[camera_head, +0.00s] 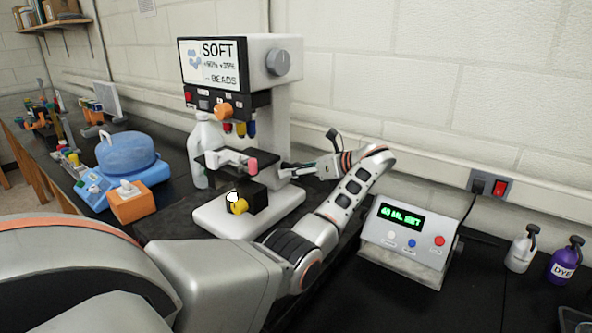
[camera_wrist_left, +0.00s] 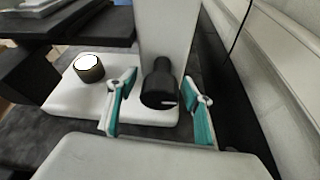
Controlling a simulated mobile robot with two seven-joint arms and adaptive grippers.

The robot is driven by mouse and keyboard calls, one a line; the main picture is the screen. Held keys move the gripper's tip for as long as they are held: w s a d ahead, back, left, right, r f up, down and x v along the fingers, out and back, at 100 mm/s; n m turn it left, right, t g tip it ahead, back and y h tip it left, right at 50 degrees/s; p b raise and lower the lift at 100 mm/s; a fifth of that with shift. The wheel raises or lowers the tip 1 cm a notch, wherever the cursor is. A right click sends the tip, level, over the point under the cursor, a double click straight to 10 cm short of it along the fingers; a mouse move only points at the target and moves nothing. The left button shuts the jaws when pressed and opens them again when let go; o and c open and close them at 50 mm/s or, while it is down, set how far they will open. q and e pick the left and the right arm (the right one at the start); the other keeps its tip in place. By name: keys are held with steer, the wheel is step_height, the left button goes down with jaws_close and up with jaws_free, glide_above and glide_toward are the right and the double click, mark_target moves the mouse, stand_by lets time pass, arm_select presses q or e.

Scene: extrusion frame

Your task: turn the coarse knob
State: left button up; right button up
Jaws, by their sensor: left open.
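The white microscope (camera_head: 292,110) stands on the bench with a screen reading "SOFT" and "BEADS". A black knob, apparently the coarse knob (camera_wrist_left: 160,86), sticks out from the side of its upright column in the left wrist view. I cannot make the knob out clearly in the head view, where my gripper is beside it. My left gripper (camera_head: 292,171) is open at the right side of the column. In the left wrist view its two teal-padded fingers (camera_wrist_left: 159,80) stand on either side of the knob, with gaps showing. My right gripper is in neither view.
The microscope has a dark stage (camera_head: 214,160) and a yellow knob (camera_head: 239,206) low at the front. A control box (camera_head: 408,243) reading "60 ML SET" stands right of my arm. White (camera_head: 520,250) and purple (camera_head: 564,262) bottles are further right. An orange box (camera_head: 132,206) is left.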

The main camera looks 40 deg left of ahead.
arm_select(q)
steer(key=c, duration=1.1)
steer(key=shift+m+g, duration=0.8)
steer(key=shift+m, duration=0.4)
steer(key=shift+r, duration=0.1)
steer(key=o, duration=1.1)
steer(key=v, duration=0.7)
steer(key=shift+d, duration=0.25)
steer(key=shift+w, duration=0.1)
